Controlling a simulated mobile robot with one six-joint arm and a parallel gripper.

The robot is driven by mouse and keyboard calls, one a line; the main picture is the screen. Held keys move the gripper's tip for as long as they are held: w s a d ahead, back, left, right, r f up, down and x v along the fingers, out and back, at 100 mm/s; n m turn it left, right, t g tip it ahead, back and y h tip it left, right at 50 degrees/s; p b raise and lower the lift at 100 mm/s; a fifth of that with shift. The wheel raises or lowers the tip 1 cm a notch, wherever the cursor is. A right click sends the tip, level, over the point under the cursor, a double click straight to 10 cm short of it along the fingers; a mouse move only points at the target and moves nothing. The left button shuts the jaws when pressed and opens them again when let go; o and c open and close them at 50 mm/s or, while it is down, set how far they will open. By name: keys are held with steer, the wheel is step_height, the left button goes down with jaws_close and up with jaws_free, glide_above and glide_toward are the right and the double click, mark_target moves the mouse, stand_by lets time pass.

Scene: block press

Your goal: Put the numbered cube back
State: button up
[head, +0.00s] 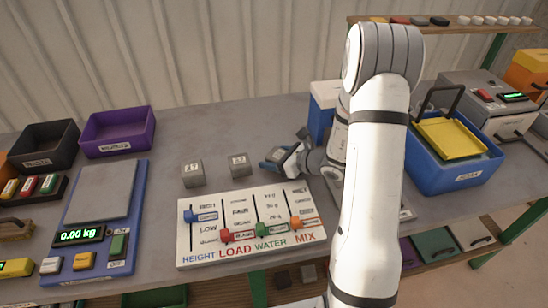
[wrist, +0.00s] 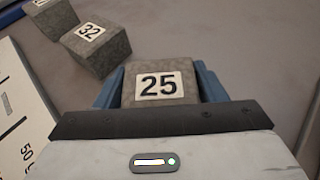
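A grey cube numbered 25 (wrist: 160,83) sits between the blue fingers of my gripper (wrist: 160,88). The fingers lie against its two sides with no gap showing. In the head view my gripper (head: 284,157) is low over the bench, right of two grey cubes; the cube in it is mostly hidden there. I cannot tell whether it touches the bench. A grey cube numbered 32 (wrist: 96,47) stands beside it in the wrist view, and also shows in the head view (head: 239,165). Another grey cube (head: 193,173) stands further left, its number too small to read.
A white slider panel (head: 252,252) lies in front of the cubes. A blue scale (head: 137,225) reading 0.00 kg, a purple tray (head: 152,145) and a black tray (head: 72,163) are at left. A blue bin (head: 478,178) stands right of my arm. Bench behind the cubes is clear.

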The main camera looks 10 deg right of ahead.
steer(key=shift+o, duration=1.1)
steer(key=shift+r, duration=0.1)
